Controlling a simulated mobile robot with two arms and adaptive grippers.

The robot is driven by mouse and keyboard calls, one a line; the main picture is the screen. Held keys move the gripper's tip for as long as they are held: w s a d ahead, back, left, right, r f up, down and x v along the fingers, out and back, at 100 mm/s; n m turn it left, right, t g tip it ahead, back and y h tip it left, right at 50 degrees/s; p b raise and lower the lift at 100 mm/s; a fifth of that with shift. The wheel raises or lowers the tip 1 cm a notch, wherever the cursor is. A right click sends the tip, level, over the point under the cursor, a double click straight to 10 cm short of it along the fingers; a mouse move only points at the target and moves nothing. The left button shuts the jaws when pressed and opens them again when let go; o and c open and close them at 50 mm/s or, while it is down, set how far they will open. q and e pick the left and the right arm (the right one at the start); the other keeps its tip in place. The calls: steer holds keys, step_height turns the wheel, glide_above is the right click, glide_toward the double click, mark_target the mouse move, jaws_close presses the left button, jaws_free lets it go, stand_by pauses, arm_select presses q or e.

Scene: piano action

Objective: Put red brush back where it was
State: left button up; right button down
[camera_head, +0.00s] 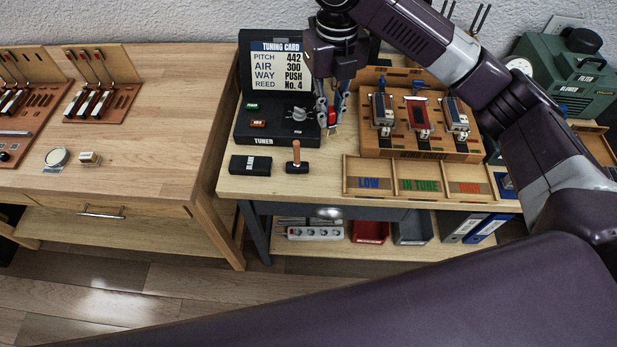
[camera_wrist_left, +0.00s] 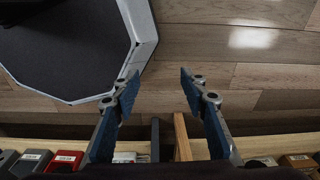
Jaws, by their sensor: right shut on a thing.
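My right gripper (camera_head: 331,110) is over the right part of the tuner box, pointing down, its blue-grey fingers close together around a small red piece (camera_head: 331,118). This looks like the red brush; most of it is hidden by the fingers, and I cannot tell whether it touches the tuner. My left gripper (camera_wrist_left: 159,84) is open and empty in the left wrist view, with floor behind it. It does not show in the head view.
The black tuner (camera_head: 265,126) has a raised tuning card (camera_head: 279,67). In front are a black block (camera_head: 250,164) and a wooden-handled tool (camera_head: 296,158). To the right are a wooden reed rack (camera_head: 424,145) and labelled trays (camera_head: 418,170). A wooden bench (camera_head: 150,130) stands left, across a gap.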

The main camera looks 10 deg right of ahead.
steer(key=f+p, duration=0.1)
steer(key=f, duration=0.8)
steer(key=f+p, duration=0.1)
steer(key=f, duration=0.4)
steer(key=shift+w+d+f+p, duration=0.1)
steer(key=shift+d+f+p, duration=0.05)
steer(key=shift+d+p, duration=0.15)
step_height(320, 180, down, 4)
steer(key=shift+f+p, duration=0.1)
steer(key=shift+p, duration=0.35)
arm_select(q)
steer(key=r, duration=0.3)
steer(key=shift+s+d+r, duration=0.2)
steer(key=shift+s+r, duration=0.05)
steer(key=shift+r, duration=0.05)
steer(key=shift+d, duration=0.15)
arm_select(e)
steer(key=shift+f, duration=0.15)
steer(key=c, duration=1.9)
jaws_free()
arm_select(q)
steer(key=shift+d, duration=0.1)
step_height(320, 180, down, 2)
steer(key=shift+f+b, duration=0.15)
steer(key=shift+b, duration=1)
arm_select(e)
step_height(320, 180, up, 12)
